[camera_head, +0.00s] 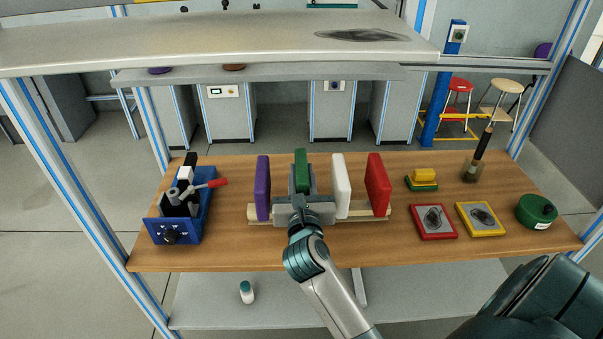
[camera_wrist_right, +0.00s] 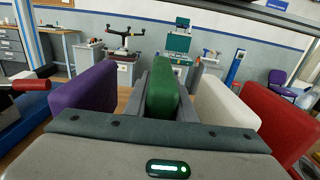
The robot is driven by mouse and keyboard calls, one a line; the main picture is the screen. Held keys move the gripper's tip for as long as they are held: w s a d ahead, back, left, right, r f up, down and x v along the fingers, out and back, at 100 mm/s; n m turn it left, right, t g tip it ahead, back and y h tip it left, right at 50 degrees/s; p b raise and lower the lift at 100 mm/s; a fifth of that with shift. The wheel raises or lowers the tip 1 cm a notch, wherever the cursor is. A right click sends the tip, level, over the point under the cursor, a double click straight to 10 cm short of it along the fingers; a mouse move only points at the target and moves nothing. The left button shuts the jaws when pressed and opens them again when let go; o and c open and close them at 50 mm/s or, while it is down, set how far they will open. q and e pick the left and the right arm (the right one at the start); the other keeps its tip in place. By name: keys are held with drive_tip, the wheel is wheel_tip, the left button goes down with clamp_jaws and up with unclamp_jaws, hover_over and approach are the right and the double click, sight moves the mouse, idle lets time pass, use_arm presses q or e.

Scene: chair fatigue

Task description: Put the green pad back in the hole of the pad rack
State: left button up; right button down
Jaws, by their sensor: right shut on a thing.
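The green pad (camera_head: 301,170) is between the fingers of my right gripper (camera_head: 302,182), which is shut on it. In the right wrist view the green pad (camera_wrist_right: 163,90) stands upright between the two fingers. The wooden pad rack (camera_head: 263,218) lies on the table, partly hidden by the gripper. A purple pad (camera_head: 262,188) stands in it to the left, and a white pad (camera_head: 340,186) and a red pad (camera_head: 378,184) to the right. The green pad is above the rack between purple and white; its lower end is hidden. My left gripper is not in view.
A blue clamp device (camera_head: 180,212) stands at the table's left. Green and yellow blocks (camera_head: 424,180), red and yellow framed plates (camera_head: 433,222), a green round container (camera_head: 537,211) and a brush (camera_head: 481,158) are at the right. A grey shelf (camera_head: 220,42) spans above the table.

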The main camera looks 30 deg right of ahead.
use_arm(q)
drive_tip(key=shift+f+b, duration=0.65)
use_arm(e)
drive_tip(key=shift+f, duration=0.95)
drive_tip(key=c, duration=1.4)
unclamp_jaws()
drive_tip(key=shift+s, duration=0.1)
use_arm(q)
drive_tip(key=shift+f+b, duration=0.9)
use_arm(e)
drive_tip(key=v, duration=1.7)
drive_tip(key=shift+s, duration=0.15)
